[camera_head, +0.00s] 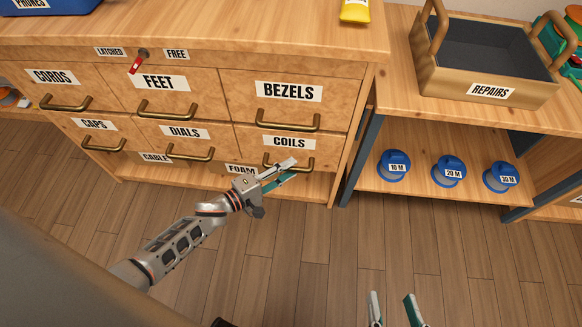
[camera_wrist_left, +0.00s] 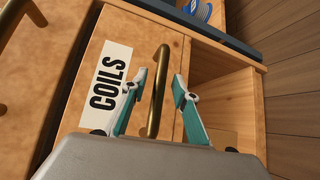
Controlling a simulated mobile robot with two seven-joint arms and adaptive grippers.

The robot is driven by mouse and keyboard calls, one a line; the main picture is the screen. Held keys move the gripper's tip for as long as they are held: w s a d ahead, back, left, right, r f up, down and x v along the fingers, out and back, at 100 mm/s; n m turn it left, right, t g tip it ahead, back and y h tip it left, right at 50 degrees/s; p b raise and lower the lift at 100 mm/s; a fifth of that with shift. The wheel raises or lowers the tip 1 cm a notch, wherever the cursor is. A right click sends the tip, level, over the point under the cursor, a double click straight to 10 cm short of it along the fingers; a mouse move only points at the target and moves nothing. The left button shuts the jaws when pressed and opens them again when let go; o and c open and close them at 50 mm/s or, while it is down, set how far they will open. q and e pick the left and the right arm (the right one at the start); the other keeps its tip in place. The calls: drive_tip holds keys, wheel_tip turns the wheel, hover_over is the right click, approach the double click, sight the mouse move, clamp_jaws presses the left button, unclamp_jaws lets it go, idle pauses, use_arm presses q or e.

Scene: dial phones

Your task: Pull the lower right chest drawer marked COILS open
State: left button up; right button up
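The COILS drawer (camera_head: 280,141) is in the lower right of the wooden chest. Its front looks flush with the chest, and it also shows in the left wrist view (camera_wrist_left: 172,46). Its brass handle (camera_wrist_left: 153,105) stands between the spread fingers of my left gripper (camera_wrist_left: 160,78). Gaps show between the handle and the fingertips. In the head view my left gripper (camera_head: 293,170) is open at this handle and covers part of it. My right gripper (camera_head: 393,308) is open and empty over the floor at the bottom edge.
A red-tipped lever (camera_head: 137,64) sits between the LATCHED and FREE labels, tilted down-left. Other chest drawers, such as BEZELS (camera_head: 285,92), look shut. A bench (camera_head: 395,118) with a REPAIRS box (camera_head: 440,85) and blue spools (camera_head: 393,166) stands right. Floor in front is clear.

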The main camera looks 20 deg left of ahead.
use_arm(q)
drive_tip(key=shift+w+d, duration=0.25)
drive_tip(key=shift+w, duration=0.2)
drive_tip(key=shift+c, duration=0.5)
clamp_jaws()
